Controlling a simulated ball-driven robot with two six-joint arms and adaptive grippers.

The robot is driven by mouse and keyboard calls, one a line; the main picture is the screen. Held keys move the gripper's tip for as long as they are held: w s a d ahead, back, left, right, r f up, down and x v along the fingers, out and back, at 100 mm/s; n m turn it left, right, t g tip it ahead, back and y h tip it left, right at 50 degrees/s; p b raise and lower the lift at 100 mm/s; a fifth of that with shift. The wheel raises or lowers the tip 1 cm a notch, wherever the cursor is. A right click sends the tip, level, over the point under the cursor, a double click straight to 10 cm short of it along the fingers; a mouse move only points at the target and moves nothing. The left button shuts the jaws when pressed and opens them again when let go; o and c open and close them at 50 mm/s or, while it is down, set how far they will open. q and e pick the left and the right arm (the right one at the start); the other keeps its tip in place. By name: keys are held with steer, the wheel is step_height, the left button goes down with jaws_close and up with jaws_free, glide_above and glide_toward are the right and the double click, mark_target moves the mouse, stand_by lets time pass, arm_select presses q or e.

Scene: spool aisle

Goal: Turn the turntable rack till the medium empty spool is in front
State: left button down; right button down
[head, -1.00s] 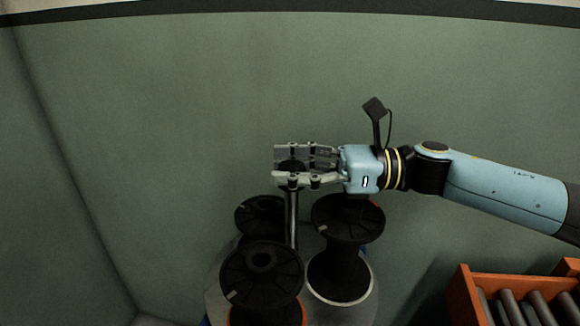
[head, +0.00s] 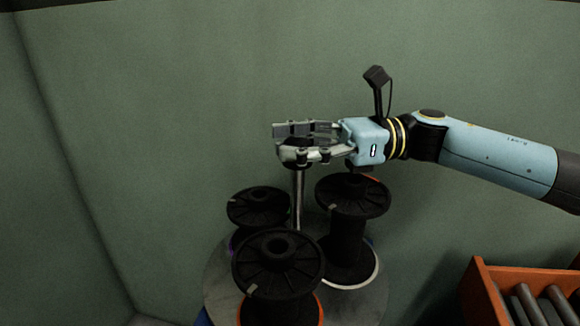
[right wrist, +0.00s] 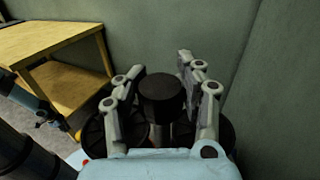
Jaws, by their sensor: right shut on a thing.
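The turntable rack (head: 222,285) is a round grey disc with a thin metal post (head: 299,196) at its middle. A black knob (right wrist: 162,98) tops the post. My right gripper (head: 292,141) is shut on this knob; its fingers lie on both sides of it in the right wrist view. Several black spools stand upright on the disc. The front spool (head: 278,262) has an orange ring at its base. The right spool (head: 352,215) stands farther back, with a white ring. The smaller-looking left spool (head: 257,205) is partly hidden behind the front one.
An orange crate (head: 473,300) holding grey rolls stands to the right of the rack. A green wall (head: 160,120) rises behind. A wooden table (right wrist: 65,45) shows in the right wrist view. Free space lies left of the rack.

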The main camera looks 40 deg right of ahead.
steer(key=shift+d+f+g, duration=0.1)
steer(key=shift+f+g, duration=0.1)
steer(key=shift+g, duration=0.1)
arm_select(q)
steer(key=shift+s+f+b, duration=0.2)
steer(key=shift+f+b, duration=0.1)
steer(key=shift+f, duration=0.4)
arm_select(e)
steer(key=shift+r, duration=0.15)
steer(key=c, duration=1.2)
jaws_free()
steer(key=o, duration=0.5)
steer(key=shift+s+d, duration=0.2)
steer(key=shift+d, duration=0.15)
steer(key=shift+c, duration=0.2)
arm_select(q)
steer(key=shift+d+r, duration=0.1)
steer(key=shift+d, duration=0.05)
arm_select(e)
steer(key=shift+o, duration=0.3)
steer(key=shift+w+a, duration=0.1)
steer(key=shift+a, duration=0.05)
